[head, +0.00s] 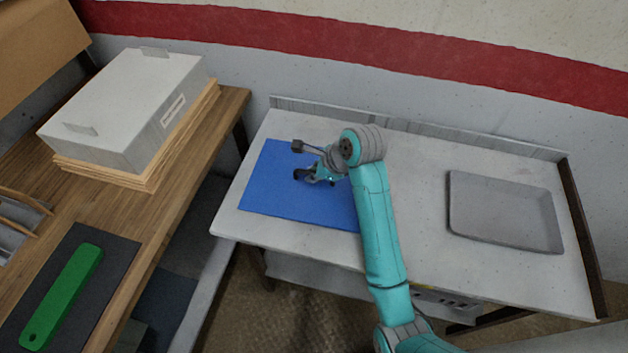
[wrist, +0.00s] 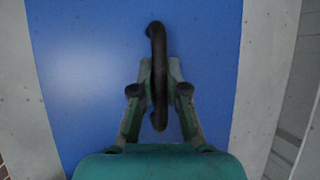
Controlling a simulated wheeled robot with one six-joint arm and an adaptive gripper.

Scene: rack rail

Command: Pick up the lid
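My gripper (head: 318,178) is over the blue mat (head: 270,190) on the white table. In the wrist view its two fingers (wrist: 159,88) are closed in on a dark curved hook (wrist: 158,45), which stands between the pads and sticks out beyond them. The hook also shows as a small dark shape in the head view (head: 301,174). Whether it touches the mat I cannot tell. No separate lid is plain to see. A pale grey box (head: 125,105) with two upright tabs on its top stands on the wooden bench at left, away from my gripper; its top may be a lid.
The box rests on stacked wooden boards (head: 75,172). A green handle-shaped piece (head: 65,290) lies on a dark mat (head: 105,290) on the bench (head: 165,200). A grey tray (head: 505,215) lies at the table's right. A low ledge (head: 460,138) runs along the table's back.

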